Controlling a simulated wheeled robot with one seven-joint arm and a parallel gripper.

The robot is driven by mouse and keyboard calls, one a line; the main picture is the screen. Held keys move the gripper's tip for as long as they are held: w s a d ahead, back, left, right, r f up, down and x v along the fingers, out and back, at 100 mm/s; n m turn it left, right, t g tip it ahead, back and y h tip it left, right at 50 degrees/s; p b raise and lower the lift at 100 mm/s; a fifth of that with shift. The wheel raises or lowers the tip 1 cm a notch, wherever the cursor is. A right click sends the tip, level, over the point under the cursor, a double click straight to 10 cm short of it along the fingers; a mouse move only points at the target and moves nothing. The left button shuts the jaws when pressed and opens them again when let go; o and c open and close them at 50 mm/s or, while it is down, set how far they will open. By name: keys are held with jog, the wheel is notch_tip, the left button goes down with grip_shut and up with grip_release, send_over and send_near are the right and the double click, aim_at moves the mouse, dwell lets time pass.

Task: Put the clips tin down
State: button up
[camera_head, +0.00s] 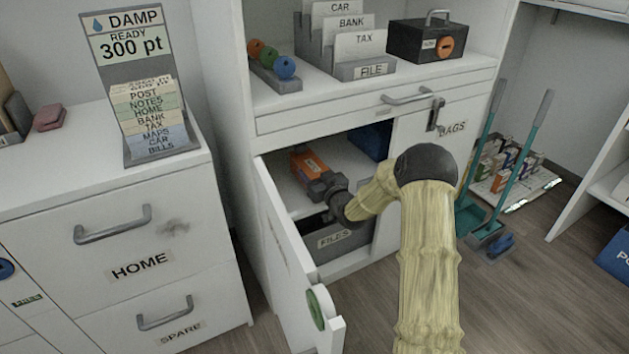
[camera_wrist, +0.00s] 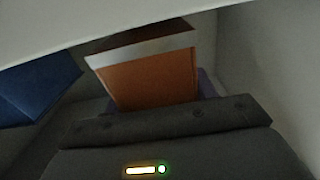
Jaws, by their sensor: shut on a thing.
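The clips tin, an orange box (camera_head: 308,161) with a pale rim, is inside the open cabinet, over the upper shelf board (camera_head: 345,172). It also shows in the wrist view (camera_wrist: 155,75), slightly tilted in the picture. No label on it can be read. My gripper (camera_head: 318,178) reaches through the cabinet opening and is shut on the tin. Its dark body fills the bottom of the wrist view and hides the tin's lower part. I cannot tell whether the tin touches the board.
A blue object (camera_head: 373,139) stands deeper right in the cabinet. A FILES box (camera_head: 338,238) is below the board. The open door (camera_head: 285,262) stands left of my arm. Something purple (camera_wrist: 207,85) is partly hidden behind the tin. The drawer handle (camera_head: 408,97) juts out above.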

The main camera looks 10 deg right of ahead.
jog(key=shift+f, duration=0.4)
jog(key=shift+f, duration=0.1)
jog(key=o, duration=1.1)
jog(key=shift+c, duration=0.2)
jog(key=shift+s+d+p, duration=0.25)
jog(key=shift+s+p, duration=0.1)
jog(key=shift+s, duration=0.2)
jog(key=p+v, duration=0.3)
jog(key=v, duration=0.7)
jog(key=shift+s+p, duration=0.3)
jog(key=shift+s, duration=0.1)
jog(key=shift+d, duration=0.15)
